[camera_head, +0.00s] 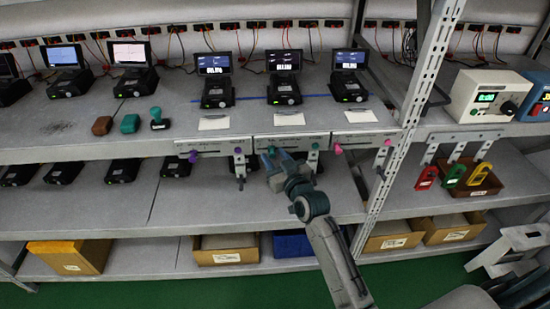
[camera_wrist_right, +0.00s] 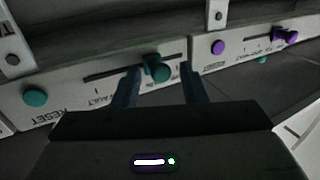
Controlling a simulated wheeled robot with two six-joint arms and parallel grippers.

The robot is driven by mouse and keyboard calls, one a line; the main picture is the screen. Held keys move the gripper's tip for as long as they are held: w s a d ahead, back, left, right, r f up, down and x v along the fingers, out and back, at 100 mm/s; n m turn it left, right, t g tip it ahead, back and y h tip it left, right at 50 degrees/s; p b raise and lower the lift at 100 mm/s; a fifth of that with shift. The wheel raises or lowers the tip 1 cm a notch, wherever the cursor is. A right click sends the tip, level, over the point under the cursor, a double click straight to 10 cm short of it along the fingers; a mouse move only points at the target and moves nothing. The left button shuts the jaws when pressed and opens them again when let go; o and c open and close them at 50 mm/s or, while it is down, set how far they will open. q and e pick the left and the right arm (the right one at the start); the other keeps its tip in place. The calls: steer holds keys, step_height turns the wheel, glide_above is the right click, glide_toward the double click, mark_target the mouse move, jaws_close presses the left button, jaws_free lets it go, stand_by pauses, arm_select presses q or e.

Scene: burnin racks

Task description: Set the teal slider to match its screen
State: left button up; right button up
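The teal slider knob (camera_wrist_right: 157,70) sits on a slot in the grey front panel (camera_wrist_right: 90,90). In the wrist view my right gripper (camera_wrist_right: 159,69) is open, with one dark finger on each side of the knob and visible gaps. In the head view the right gripper (camera_head: 277,158) is at the middle panel (camera_head: 292,141), mostly hiding the knob. A teal reset button (camera_wrist_right: 35,97) is on the same panel, at left in the wrist view. The middle device's screen (camera_head: 283,60) is lit with small white marks, too small to read. My left gripper is not in view.
A panel with a purple button (camera_wrist_right: 218,47) and purple slider (camera_wrist_right: 285,35) adjoins on one side. A panel with a pink knob (camera_head: 338,149) adjoins on the other. Metal brackets (camera_head: 313,158) hang by the panels. A perforated post (camera_head: 405,130) stands to the right.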

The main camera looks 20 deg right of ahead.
steer(key=shift+s+f, duration=0.15)
steer(key=shift+s, duration=0.25)
steer(key=s+d+b, duration=0.1)
steer(key=s+b, duration=0.2)
steer(key=s, duration=0.7)
steer(key=shift+w+d, duration=0.1)
